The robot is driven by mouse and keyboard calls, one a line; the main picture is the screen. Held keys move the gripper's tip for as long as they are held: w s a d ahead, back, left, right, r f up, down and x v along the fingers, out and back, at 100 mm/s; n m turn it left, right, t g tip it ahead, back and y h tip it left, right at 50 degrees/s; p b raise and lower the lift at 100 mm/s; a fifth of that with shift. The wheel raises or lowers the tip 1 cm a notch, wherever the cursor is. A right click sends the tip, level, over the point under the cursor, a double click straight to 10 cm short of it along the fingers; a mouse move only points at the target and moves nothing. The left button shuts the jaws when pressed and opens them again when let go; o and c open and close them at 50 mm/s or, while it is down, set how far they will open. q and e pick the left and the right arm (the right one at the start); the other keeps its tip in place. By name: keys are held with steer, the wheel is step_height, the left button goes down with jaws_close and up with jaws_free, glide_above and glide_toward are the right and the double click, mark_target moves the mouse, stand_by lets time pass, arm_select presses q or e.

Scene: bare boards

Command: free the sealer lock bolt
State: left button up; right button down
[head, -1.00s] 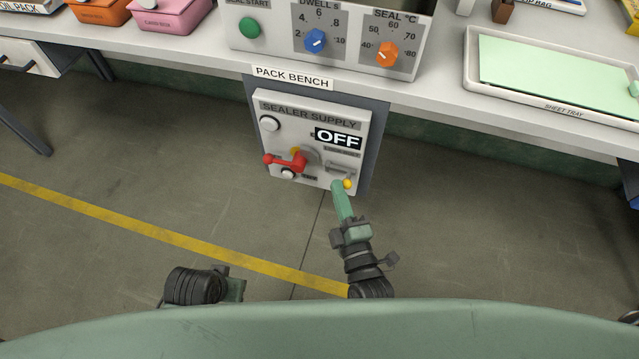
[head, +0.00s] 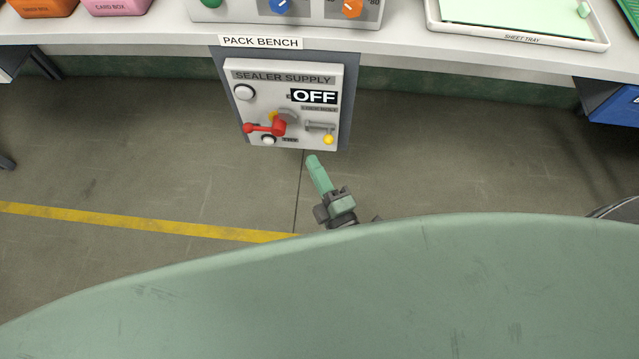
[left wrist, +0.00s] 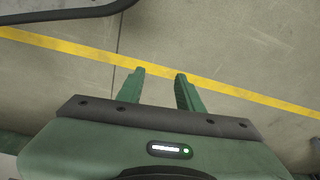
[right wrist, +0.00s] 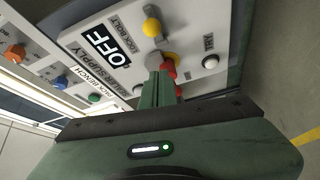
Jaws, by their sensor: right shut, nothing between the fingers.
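The sealer supply panel (head: 290,75) hangs under the bench front and its window reads OFF. The lock bolt (head: 320,126) is a grey bar at the panel's lower right, with a yellow knob (head: 328,139) hanging at its right end. The knob also shows in the right wrist view (right wrist: 152,28). A red handle (head: 265,128) points left; the fingers partly hide it in the right wrist view. My right gripper (head: 313,160) is shut and empty, below and left of the knob in the head view, apart from it. My left gripper (left wrist: 160,76) is open and empty over the floor.
White round buttons (head: 244,92) sit on the panel near the handle. The bench edge (head: 400,47) overhangs above, with a sheet tray (head: 520,36) on top. A blue bin (head: 615,105) stands at the right. The floor before the panel is clear.

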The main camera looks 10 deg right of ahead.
arm_select(q)
steer(key=shift+s+f, duration=0.25)
steer(key=shift+f, duration=0.4)
arm_select(e)
steer(key=v, duration=0.4)
steer(key=shift+s+d, duration=0.15)
steer(key=shift+s, duration=0.25)
